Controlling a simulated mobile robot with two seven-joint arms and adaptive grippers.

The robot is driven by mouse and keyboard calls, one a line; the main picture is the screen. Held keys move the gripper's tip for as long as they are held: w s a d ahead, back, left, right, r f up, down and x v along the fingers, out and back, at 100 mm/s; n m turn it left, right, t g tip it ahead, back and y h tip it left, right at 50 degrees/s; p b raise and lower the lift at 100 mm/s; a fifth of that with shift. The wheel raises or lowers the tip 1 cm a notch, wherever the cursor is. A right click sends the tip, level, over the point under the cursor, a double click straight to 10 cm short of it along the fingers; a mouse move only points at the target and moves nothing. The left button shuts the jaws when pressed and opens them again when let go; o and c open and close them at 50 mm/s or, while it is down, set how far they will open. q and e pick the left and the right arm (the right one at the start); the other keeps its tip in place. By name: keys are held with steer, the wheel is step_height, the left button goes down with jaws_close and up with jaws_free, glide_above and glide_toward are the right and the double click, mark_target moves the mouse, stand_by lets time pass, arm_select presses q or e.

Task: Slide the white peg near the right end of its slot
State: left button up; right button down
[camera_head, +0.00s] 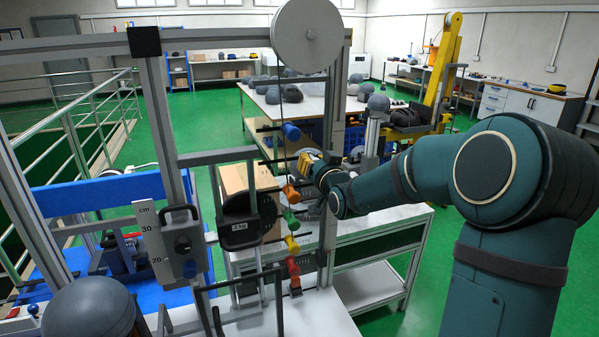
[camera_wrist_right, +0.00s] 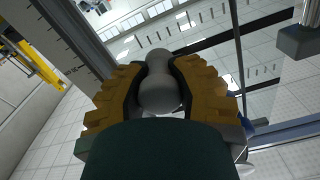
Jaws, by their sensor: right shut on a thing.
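The white peg (camera_wrist_right: 160,90) shows in the right wrist view as a pale, rounded knob between two yellow fingers. My right gripper (camera_head: 308,163) is shut on it; the same gripper (camera_wrist_right: 160,75) fills the middle of the wrist view. In the head view the gripper is at the upright frame on the right, and it hides the peg. The peg's slot is mostly hidden there, so I cannot tell how near the peg is to its right end. My left gripper is not in view.
A blue peg (camera_head: 291,132) sits above my right gripper. Orange (camera_head: 291,193), green (camera_head: 291,219), yellow (camera_head: 292,243) and red (camera_head: 294,267) pegs sit below it. A black weight (camera_head: 240,230) hangs left of them. A white pulley disc (camera_head: 308,35) tops the frame.

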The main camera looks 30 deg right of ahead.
steer(key=shift+s+d+r, duration=0.15)
steer(key=shift+d+r, duration=0.05)
steer(key=shift+d, duration=0.35)
steer(key=c, duration=0.6)
jaws_free()
steer(key=shift+s+d, duration=0.1)
steer(key=shift+a+f, duration=0.1)
steer(key=shift+a, duration=0.15)
steer(key=v, duration=1.2)
